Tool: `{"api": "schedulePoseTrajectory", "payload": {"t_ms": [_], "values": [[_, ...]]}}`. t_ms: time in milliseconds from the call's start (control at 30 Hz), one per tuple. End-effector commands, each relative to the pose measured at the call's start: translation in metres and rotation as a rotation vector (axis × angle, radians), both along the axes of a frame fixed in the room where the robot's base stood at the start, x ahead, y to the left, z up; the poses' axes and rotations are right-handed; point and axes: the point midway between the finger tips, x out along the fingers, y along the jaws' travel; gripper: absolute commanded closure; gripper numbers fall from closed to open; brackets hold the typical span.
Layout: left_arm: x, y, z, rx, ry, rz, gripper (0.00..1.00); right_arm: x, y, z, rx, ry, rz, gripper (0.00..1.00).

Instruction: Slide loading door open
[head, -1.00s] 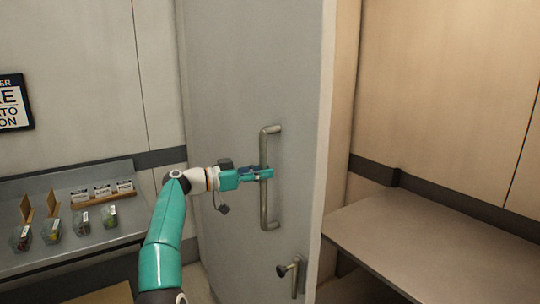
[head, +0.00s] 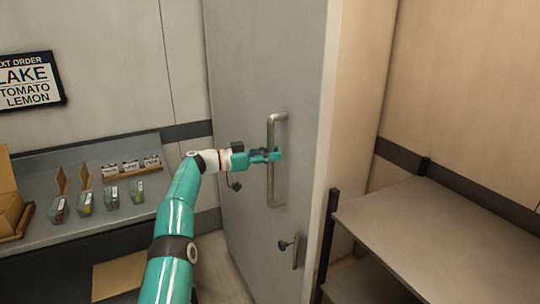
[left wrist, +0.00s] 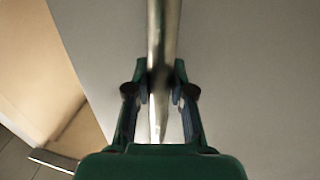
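The grey loading door (head: 240,70) stands upright in the middle of the head view, with its pale edge facing right. A vertical metal bar handle (head: 276,187) is fixed on its face. My left gripper (head: 276,155) is at the upper part of this handle, shut around the bar. In the left wrist view, the gripper's fingers (left wrist: 160,88) press on both sides of the handle (left wrist: 163,35). My right gripper is in neither view.
A small latch knob (head: 288,243) sits low on the door. A grey shelf (head: 430,235) with a dark post stands right of the door. A counter (head: 95,225) with several small containers and a cardboard box (head: 12,205) is on the left, below a sign (head: 28,82).

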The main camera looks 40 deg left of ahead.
Motion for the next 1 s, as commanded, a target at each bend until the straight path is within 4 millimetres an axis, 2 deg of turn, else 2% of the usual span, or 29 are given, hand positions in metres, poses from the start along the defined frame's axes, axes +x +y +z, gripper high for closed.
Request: {"api": "schedulePoseTrajectory", "payload": {"t_ms": [33, 133, 633, 833, 1000], "values": [[-0.001, 0.001, 0.004, 0.001, -0.005, 0.002, 0.69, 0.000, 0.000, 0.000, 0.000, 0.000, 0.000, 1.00], [-0.002, 0.003, 0.003, 0.001, -0.003, 0.004, 0.53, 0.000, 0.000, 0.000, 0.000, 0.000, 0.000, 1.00], [-0.011, 0.013, 0.002, 0.003, 0.002, 0.007, 0.53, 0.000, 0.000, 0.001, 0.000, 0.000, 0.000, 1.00], [-0.031, 0.027, 0.002, 0.002, 0.001, 0.010, 0.53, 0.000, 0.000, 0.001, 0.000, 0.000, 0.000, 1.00], [-0.062, 0.050, 0.001, 0.002, 0.000, 0.011, 0.53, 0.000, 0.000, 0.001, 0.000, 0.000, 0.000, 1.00]]}}
